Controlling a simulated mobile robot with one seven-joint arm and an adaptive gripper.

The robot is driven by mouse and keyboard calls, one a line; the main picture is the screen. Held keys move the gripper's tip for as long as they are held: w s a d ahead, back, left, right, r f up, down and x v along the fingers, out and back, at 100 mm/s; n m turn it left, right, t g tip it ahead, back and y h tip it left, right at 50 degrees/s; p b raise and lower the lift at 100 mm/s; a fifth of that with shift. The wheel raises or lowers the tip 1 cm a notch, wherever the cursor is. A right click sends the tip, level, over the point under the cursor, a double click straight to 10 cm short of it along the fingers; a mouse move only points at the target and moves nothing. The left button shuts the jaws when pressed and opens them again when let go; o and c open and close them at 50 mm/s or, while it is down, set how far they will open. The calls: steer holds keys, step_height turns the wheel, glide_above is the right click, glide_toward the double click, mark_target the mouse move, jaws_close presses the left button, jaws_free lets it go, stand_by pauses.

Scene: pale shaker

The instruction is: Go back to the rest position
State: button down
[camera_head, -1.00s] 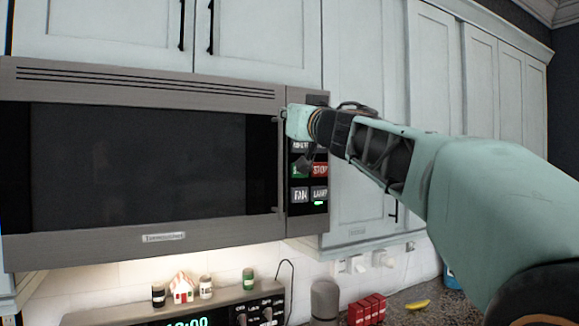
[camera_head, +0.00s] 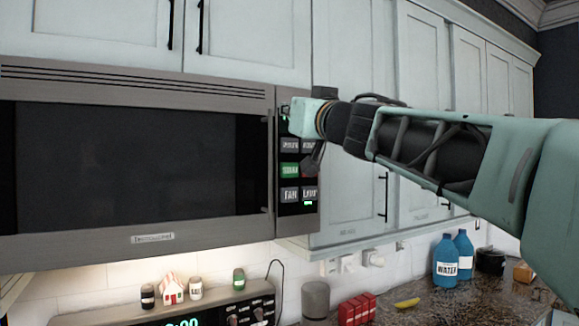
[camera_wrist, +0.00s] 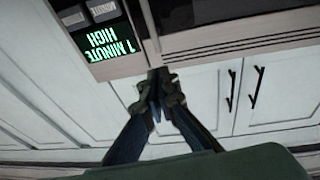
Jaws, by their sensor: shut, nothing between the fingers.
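My gripper (camera_head: 313,160) hangs in front of the control panel (camera_head: 291,192) at the right end of the microwave (camera_head: 100,240). Its dark fingers partly hide the right column of buttons. In the wrist view my gripper (camera_wrist: 158,80) is shut and empty, with its fingertips together. The microwave shows upside down there, with a display (camera_wrist: 107,42) reading "1 MINUTE HIGH". I cannot tell whether the fingertips touch the panel. My teal arm reaches in from the right of the head view.
Pale cabinets (camera_head: 350,190) stand above and beside the microwave. Open air lies in front of the microwave.

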steer(key=shift+s+d, duration=0.35)
steer(key=shift+s, duration=0.35)
steer(key=s+d+f+m+h, duration=0.3)
steer(key=d+f+m+h, duration=0.45)
steer(key=d+f, duration=0.65)
steer(key=s+d+f+g+h, duration=0.2)
steer(key=d+f, duration=0.1)
steer(key=f, duration=0.2)
steer(key=s+d+f+g+h, duration=0.2)
steer(key=s+d+f, duration=0.1)
steer(key=f, duration=0.2)
steer(key=s+a+f+n+g+y, duration=0.1)
steer(key=s+f+g, duration=0.3)
steer(key=s+f, duration=0.7)
steer(key=s+a+f+n+g, duration=0.1)
steer(key=s+f+g, duration=0.3)
steer(key=s+f, duration=0.6)
step_height(320, 180, down, 6)
steer(key=shift+s+a+f+g+y, duration=0.2)
steer(key=shift+s+a+g+y, duration=0.1)
steer(key=shift+s+g+y, duration=0.1)
